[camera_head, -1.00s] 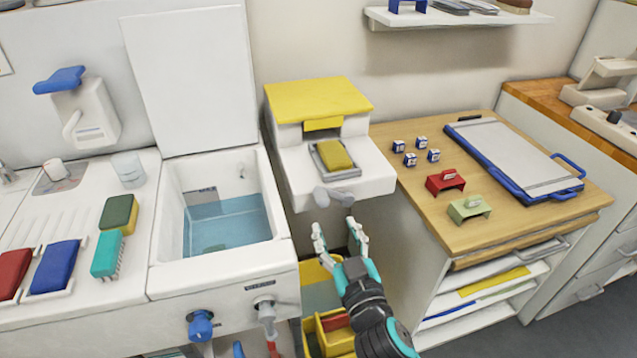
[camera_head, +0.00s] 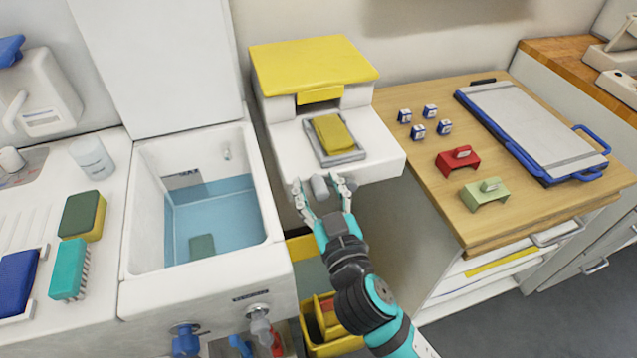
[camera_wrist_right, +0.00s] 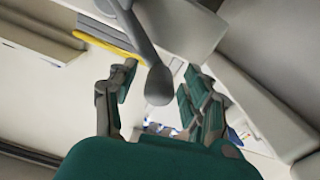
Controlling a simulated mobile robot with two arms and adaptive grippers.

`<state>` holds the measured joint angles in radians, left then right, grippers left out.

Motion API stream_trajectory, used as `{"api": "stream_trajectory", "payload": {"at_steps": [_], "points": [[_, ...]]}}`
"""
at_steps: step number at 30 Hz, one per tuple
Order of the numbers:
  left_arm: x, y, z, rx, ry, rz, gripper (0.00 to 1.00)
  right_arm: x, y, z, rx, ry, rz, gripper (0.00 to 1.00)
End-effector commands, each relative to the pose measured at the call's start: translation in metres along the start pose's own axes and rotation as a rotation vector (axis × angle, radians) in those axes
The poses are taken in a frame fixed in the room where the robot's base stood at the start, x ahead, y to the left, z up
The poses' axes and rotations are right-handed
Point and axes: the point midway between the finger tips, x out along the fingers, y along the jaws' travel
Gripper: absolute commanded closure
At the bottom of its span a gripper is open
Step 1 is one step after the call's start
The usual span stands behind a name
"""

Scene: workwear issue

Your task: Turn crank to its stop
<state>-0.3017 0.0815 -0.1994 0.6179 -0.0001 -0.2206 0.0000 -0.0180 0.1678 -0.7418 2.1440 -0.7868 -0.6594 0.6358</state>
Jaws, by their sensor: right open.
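The crank (camera_head: 320,187) is a grey handle on the front of a white machine (camera_head: 285,150) with a yellow lid (camera_head: 315,62). My right gripper (camera_head: 325,190) is open, with its fingers on either side of the crank's knob in the head view. In the right wrist view the grey crank arm runs down to a rounded knob (camera_wrist_right: 159,86), which lies between the two spread fingers of the right gripper (camera_wrist_right: 160,95). I cannot tell whether either finger touches it. A yellow block (camera_head: 334,133) lies in a grey tray on the machine. My left gripper is not in view.
A sink (camera_head: 272,215) with water stands left of the machine. A wooden counter (camera_head: 440,185) on the right holds small blue-and-white boxes, a red stand (camera_head: 459,160), a green stand (camera_head: 485,193) and a blue-framed board (camera_head: 530,130). Yellow bins (camera_head: 330,348) are below.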

Motion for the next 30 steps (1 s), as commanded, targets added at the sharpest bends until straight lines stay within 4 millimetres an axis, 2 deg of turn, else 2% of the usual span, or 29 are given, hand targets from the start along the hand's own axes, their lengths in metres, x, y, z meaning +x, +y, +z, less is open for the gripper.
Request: {"api": "stream_trajectory", "payload": {"at_steps": [2, 12, 23, 30], "points": [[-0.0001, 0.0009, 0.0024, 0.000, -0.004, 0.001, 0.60, 0.0000, 0.0001, 0.0001, 0.000, 0.000, 0.000, 0.54], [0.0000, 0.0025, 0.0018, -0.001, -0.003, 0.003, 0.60, 0.0000, -0.0009, 0.0007, 0.001, -0.001, -0.003, 0.99], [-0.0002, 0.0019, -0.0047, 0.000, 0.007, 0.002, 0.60, -0.0003, -0.0021, 0.0015, 0.009, -0.004, -0.006, 1.00], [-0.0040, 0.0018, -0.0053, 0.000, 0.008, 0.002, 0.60, -0.0005, 0.0015, -0.0030, 0.078, -0.007, -0.006, 1.00]]}}
